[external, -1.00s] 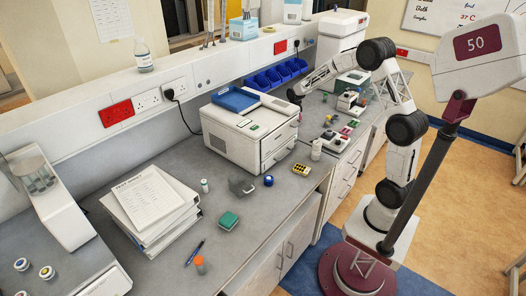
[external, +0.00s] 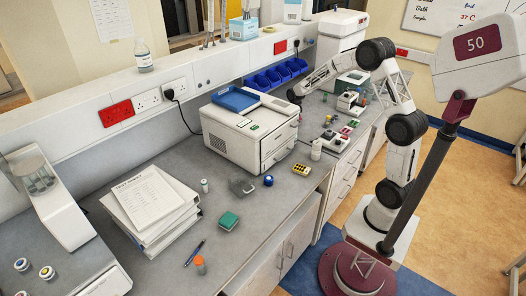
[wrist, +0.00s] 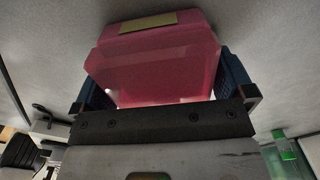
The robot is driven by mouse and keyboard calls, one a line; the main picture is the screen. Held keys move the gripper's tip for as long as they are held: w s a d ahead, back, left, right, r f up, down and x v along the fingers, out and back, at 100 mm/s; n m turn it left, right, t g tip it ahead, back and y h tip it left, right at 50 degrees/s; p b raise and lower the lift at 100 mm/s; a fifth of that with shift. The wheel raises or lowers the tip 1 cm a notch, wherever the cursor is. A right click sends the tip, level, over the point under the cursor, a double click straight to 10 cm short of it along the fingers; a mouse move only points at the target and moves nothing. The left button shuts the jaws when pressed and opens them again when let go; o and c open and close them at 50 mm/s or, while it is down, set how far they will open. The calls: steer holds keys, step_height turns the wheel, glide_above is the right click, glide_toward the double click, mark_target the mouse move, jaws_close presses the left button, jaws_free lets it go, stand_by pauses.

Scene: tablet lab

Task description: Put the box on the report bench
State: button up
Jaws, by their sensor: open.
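A pink-red, see-through box (wrist: 150,65) with a yellow label on its far side fills the middle of the wrist view. My gripper (wrist: 162,80) is open, with one dark blue finger on each side of the box. Whether the fingers touch it is not clear. In the external view, my gripper (external: 294,97) is low behind the white printer, near the back wall, and the box cannot be made out there. A grey bench (external: 160,262) with a stack of papers (external: 150,205) stands in front; I cannot tell whether it is the report bench.
Blue bins (external: 278,76) line the wall behind. Small instruments and bottles (external: 316,149) lie to the right.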

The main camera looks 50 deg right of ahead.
step_height(320, 180, up, 12)
stand_by(0.6)
steer(key=shift+r, duration=0.1)
stand_by(0.5)
steer(key=s+a+r+n, duration=0.4)
steer(key=s+a, duration=0.1)
steer(key=s, duration=0.2)
steer(key=s+a+r+n+t, duration=0.1)
steer(key=s+a+r+n, duration=0.3)
steer(key=s, duration=0.4)
steer(key=s+a+r+n, duration=0.3)
steer(key=s+a+n, duration=0.2)
steer(key=s, duration=0.2)
steer(key=s+a+f+n, duration=0.1)
steer(key=s+a+n, duration=0.2)
steer(key=s+n, duration=0.4)
steer(key=s+a+f+n+t, duration=0.1)
steer(key=s+a+n, duration=0.3)
steer(key=s, duration=1.3)
steer(key=n, duration=0.2)
steer(key=shift+s+a+f+n+t, duration=0.2)
steer(key=shift+s+n+t, duration=0.1)
steer(key=shift+n, duration=0.1)
